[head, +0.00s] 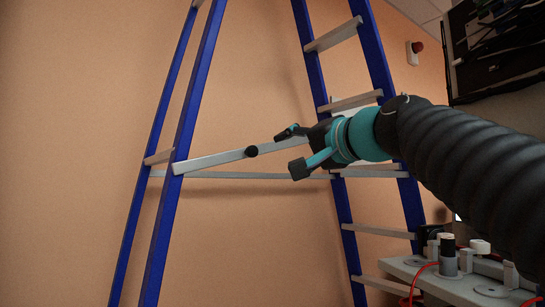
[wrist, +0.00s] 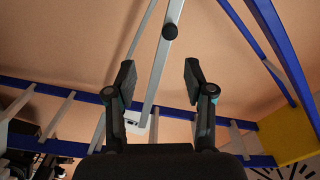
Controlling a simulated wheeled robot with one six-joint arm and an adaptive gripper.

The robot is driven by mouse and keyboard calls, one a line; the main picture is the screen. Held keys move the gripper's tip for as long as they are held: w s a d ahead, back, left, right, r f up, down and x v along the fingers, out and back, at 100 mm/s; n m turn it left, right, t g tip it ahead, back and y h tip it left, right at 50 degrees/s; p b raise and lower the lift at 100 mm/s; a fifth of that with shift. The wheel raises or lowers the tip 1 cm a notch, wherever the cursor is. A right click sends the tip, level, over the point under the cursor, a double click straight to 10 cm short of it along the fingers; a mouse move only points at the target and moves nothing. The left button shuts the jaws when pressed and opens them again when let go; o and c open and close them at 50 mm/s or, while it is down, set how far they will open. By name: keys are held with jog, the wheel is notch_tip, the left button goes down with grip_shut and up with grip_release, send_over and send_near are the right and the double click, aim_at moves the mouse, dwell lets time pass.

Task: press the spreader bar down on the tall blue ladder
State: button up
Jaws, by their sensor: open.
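The tall blue ladder (head: 190,100) stands open by the wall, with blue rails and pale steps on its right side. Its grey spreader bar (head: 215,159) slopes up to the right from the left rail, and a black knob (head: 251,151) sits on it. My gripper (head: 291,152) is open at the bar's right part, which it partly hides. In the wrist view, the bar (wrist: 158,80) and knob (wrist: 170,32) show between and beyond the spread fingers (wrist: 158,76). I cannot tell whether the gripper touches the bar.
A second, thinner bar (head: 240,175) crosses behind, nearly level. A grey bench (head: 450,286) with small fixtures and a red cable stands at lower right. A dark panel (head: 490,60) and a red-button box (head: 414,51) are at upper right. The wall left of the ladder is clear.

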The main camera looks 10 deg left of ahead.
aim_at(254, 151)
jog(key=shift+y, duration=0.3)
jog(key=p+x, duration=0.1)
jog(key=x, duration=0.3)
jog(key=p+x, duration=0.1)
jog(key=x, duration=0.4)
jog(key=r+p+x, duration=0.1)
jog(key=x, duration=0.4)
jog(key=shift+a+r+p, duration=0.1)
jog(key=shift+a+p, duration=0.1)
jog(key=shift+p, duration=0.2)
jog(key=shift+s, duration=0.1)
jog(key=shift+c, duration=0.2)
